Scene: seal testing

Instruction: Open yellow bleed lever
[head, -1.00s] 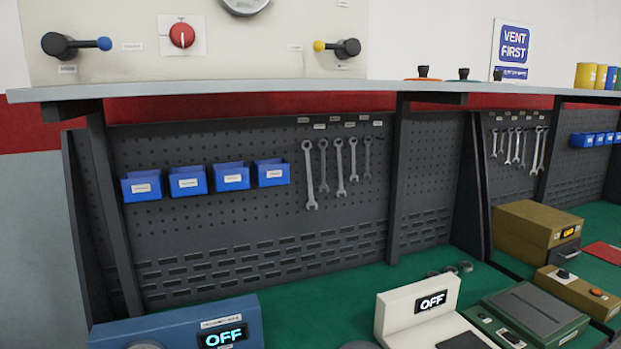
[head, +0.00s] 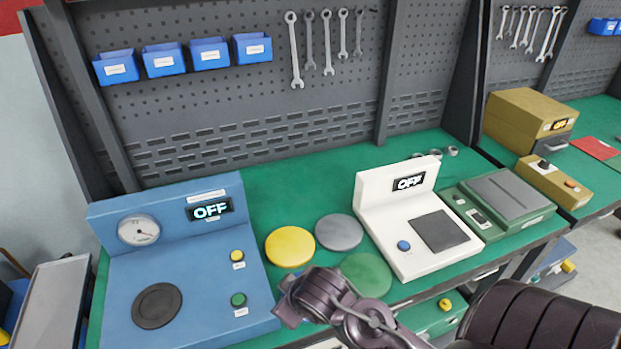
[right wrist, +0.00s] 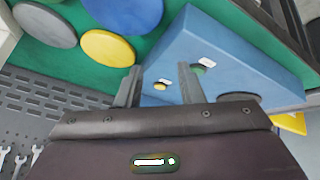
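The yellow bleed lever is not in any current view. In the earlier head view, a yellow-tipped lever is on the upright panel above the shelf. My right gripper (head: 290,302) is over the front of the bench, beside the blue tester's front right corner. In the right wrist view, its two fingers (right wrist: 175,86) are apart with nothing seen between them, and the blue tester (right wrist: 215,55) lies beyond them. My left gripper is not in view.
The blue tester (head: 200,270), reading OFF, stands left. A yellow disc (head: 290,247), grey disc (head: 339,232) and green disc (head: 366,273) lie beside it. A white device (head: 415,220) and a green device (head: 498,202) stand right. A pegboard (head: 250,110) with wrenches rises behind.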

